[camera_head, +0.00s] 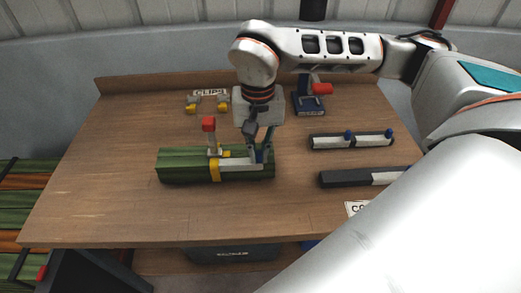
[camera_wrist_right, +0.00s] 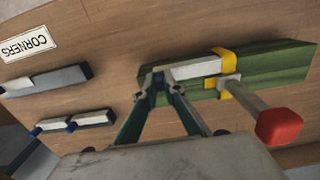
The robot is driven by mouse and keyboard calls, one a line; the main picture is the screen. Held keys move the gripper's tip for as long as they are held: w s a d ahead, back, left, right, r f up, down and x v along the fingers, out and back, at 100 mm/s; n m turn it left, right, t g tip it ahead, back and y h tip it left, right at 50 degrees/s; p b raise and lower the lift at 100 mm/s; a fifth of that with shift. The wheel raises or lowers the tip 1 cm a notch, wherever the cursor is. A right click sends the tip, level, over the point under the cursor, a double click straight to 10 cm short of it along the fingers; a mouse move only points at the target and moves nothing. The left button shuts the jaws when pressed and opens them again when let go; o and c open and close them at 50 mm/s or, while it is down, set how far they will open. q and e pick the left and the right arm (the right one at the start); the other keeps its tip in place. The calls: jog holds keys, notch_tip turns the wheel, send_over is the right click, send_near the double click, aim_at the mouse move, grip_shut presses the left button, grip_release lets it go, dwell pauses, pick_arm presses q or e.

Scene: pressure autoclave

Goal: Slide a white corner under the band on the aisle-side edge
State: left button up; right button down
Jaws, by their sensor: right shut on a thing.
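A green slatted bundle (camera_head: 184,168) lies on the wooden table, also in the wrist view (camera_wrist_right: 285,65). A yellow band (camera_head: 215,171) wraps around it near its middle, also in the wrist view (camera_wrist_right: 229,62). A white corner (camera_head: 238,164) lies along the bundle's near edge, also in the wrist view (camera_wrist_right: 196,69). One end meets the band; I cannot tell how far it is under. My right gripper (camera_head: 259,160) is shut on the corner's other end, also in the wrist view (camera_wrist_right: 160,84). A red-handled tensioner (camera_head: 209,126) stands up at the band. My left gripper is not in view.
At the right are a dark rack (camera_head: 352,141) of white pieces with blue knobs and a longer dark holder (camera_head: 345,179) with a white piece. Yellow clips (camera_head: 192,108) and a blue tool with red handle (camera_head: 309,100) are behind. The table's front left is clear.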

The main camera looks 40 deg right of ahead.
aim_at(241, 161)
jog(key=shift+w+a+r, duration=0.1)
jog(key=shift+w+a, duration=0.5)
jog(key=shift+a, duration=0.35)
jog(key=shift+w+a, duration=0.55)
jog(key=shift+a, duration=0.35)
jog(key=c, duration=2)
grip_release()
jog(key=shift+c, duration=0.2)
notch_tip(241, 161, up, 12)
